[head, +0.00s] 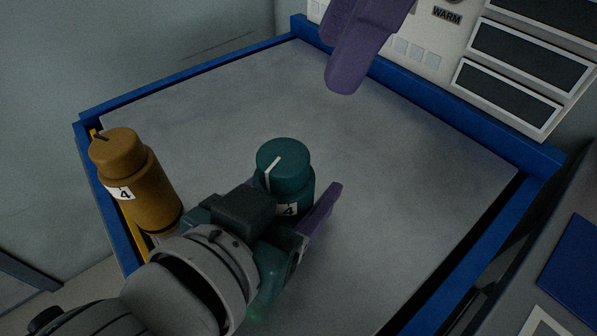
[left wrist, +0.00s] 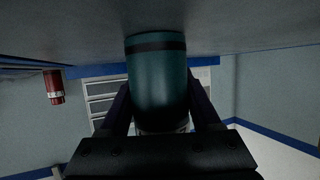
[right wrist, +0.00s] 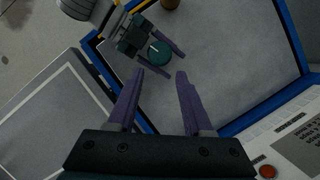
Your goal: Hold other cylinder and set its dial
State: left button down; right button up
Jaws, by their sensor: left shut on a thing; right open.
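The teal cylinder (head: 287,170) stands upright on the grey tabletop, with a white pointer line on its round top dial and a label reading 4 on its side. My left gripper (head: 296,205) is shut on its body; the left wrist view shows the cylinder (left wrist: 158,85) between both fingers. The ochre cylinder (head: 150,195) stands upright at the left edge, with a dark pointer mark on top and a label 4. My right gripper (head: 345,60) is open and empty above the table; in the right wrist view its fingers point towards the teal cylinder (right wrist: 158,54), apart from it.
A blue raised rim (head: 440,92) borders the table (head: 400,170). A white panel marked WARM (head: 447,16) with dark slots stands behind the far rim. A red cylinder (left wrist: 53,87) shows in the left wrist view. The table's right side is clear.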

aim_at(280, 156)
jog(key=shift+o, duration=0.8)
jog(key=shift+a, duration=0.15)
jog(key=o, duration=0.3)
jog(key=a+n, duration=0.1)
jog(key=s+a+n+h, duration=0.1)
jog(key=a, duration=0.1)
jog(key=s+a+r+n+h, duration=0.1)
jog(key=a+n, duration=0.1)
jog(key=shift+s, duration=0.1)
jog(key=f+n+t+h, duration=0.1)
jog(key=f+n, duration=0.1)
jog(key=f, duration=0.1)
jog(key=w+f+n+t+h, duration=0.1)
jog(key=f+h, duration=0.1)
jog(key=f, duration=0.2)
jog(key=w+f+n+t+h, duration=0.1)
jog(key=f+n+h, duration=0.1)
jog(key=f, duration=0.1)
jog(key=shift+d+f+n, duration=0.15)
jog(key=shift+d+n, duration=0.15)
jog(key=shift+d, duration=0.1)
jog(key=shift+s, duration=0.1)
grip_shut()
